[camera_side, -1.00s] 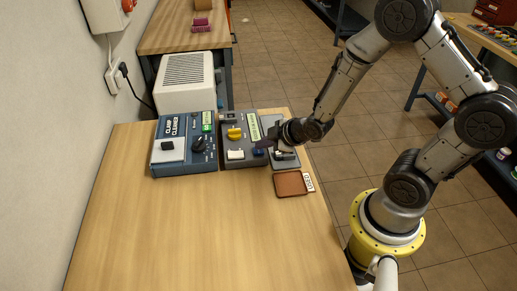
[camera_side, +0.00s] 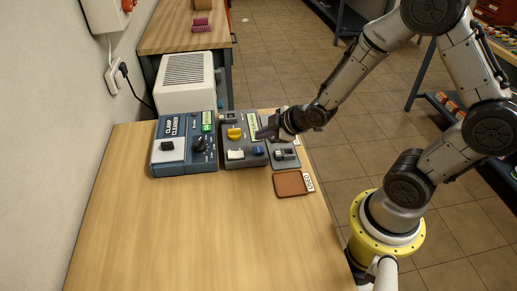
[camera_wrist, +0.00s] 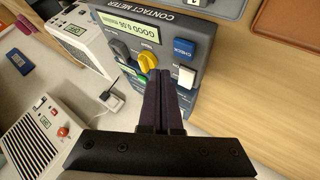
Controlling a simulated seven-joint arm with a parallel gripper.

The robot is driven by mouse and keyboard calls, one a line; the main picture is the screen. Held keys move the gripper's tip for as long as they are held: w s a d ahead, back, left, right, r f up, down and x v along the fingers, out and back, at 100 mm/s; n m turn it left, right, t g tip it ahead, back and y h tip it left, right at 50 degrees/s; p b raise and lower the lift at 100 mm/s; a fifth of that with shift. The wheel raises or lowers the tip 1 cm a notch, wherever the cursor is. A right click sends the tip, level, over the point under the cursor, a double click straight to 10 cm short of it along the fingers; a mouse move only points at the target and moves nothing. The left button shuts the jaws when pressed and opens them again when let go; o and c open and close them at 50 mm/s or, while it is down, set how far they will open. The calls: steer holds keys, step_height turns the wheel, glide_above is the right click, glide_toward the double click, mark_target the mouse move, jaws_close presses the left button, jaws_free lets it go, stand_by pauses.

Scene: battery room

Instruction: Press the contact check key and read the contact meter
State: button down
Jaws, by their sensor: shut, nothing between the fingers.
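The contact meter (camera_side: 243,158) is a dark grey box on the wooden bench, and it fills the upper middle of the wrist view (camera_wrist: 208,40). Its pale green display (camera_wrist: 105,31) reads GOOD and what looks like 0.05 milliohm, seen upside down. The blue key marked CHECK (camera_wrist: 184,47) shows clear of the fingers; it is also visible in the side view (camera_side: 258,150). Beside it are a white key (camera_wrist: 186,77) and a yellow knob (camera_wrist: 147,62). My gripper (camera_side: 260,134) is shut and empty, above the meter's right side. Its fingers hide part of the meter's face.
The blue clamp cleaner (camera_side: 184,159) stands left of the meter. A grey fixture (camera_side: 285,155) stands at its right, with a brown tray (camera_side: 291,184) in front. A white vented box (camera_side: 186,84) stands behind. The front of the bench (camera_side: 190,235) is clear.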

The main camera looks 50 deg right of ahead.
steer(key=shift+r, duration=1.4)
steer(key=shift+a+r, duration=0.1)
step_height(320, 180, up, 10)
steer(key=t, duration=0.2)
glide_above(262, 151)
steer(key=w, duration=0.2)
steer(key=s+a+r+m, duration=0.1)
steer(key=s+a+r, duration=0.1)
steer(key=s+r, duration=0.4)
steer(key=s+a+f+m+g, duration=0.1)
steer(key=s+m+g, duration=0.4)
steer(key=s, duration=1.2)
steer(key=shift+s+a+m+g, duration=0.15)
steer(key=shift+m+g, duration=0.15)
steer(key=shift+m, duration=0.9)
